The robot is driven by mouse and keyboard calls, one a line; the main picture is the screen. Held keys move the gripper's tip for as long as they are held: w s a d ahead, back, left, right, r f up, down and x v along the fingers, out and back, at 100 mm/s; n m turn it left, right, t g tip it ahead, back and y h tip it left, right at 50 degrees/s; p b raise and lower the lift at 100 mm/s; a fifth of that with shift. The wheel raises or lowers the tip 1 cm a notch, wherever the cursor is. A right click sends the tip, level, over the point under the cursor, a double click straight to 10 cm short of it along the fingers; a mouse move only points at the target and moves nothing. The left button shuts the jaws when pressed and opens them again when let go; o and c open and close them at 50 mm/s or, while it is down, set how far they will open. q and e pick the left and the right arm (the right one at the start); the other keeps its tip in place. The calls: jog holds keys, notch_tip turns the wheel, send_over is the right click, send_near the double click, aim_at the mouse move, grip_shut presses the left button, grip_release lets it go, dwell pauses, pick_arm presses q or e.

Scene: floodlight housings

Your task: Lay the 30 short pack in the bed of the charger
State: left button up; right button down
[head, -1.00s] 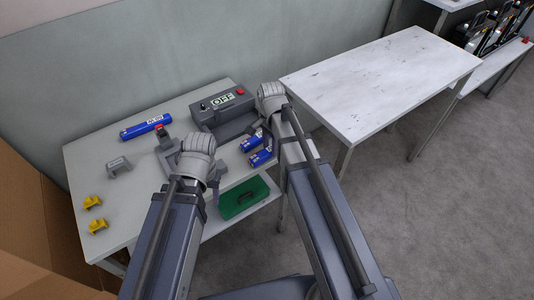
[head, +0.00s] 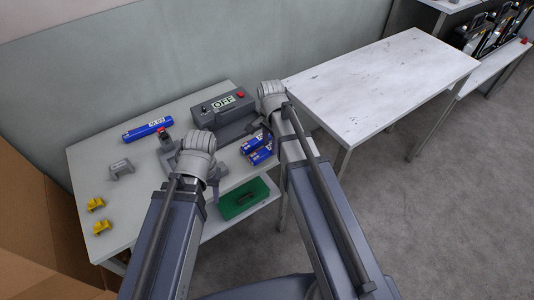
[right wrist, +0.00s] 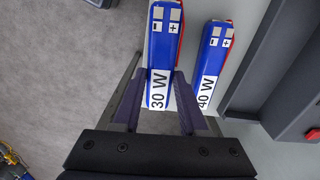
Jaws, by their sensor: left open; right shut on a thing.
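The 30 W short pack (head: 261,156), blue with a white label, lies near the front edge of the left table. In the right wrist view the pack (right wrist: 157,60) is between the fingers of my right gripper (right wrist: 160,100), which is shut on it. The 40 W short pack (head: 249,145) lies beside it, apart from it in the wrist view (right wrist: 209,65). The grey charger (head: 207,119) with an OFF display stands behind the packs; its bed is partly hidden by my right arm. My left gripper (head: 190,163) is open over the table, its fingers partly hidden by the hand.
A long blue pack (head: 147,130) lies at the table's back left. A grey bracket (head: 121,168) and two yellow pieces (head: 97,215) lie on the left. The white table (head: 385,80) at right is bare.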

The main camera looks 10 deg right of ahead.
aim_at(270, 147)
jog(key=shift+r+p, duration=3.75)
jog(key=shift+r, duration=0.2)
pick_arm(q)
notch_tip(270, 147, up, 8)
jog(key=shift+f, duration=0.15)
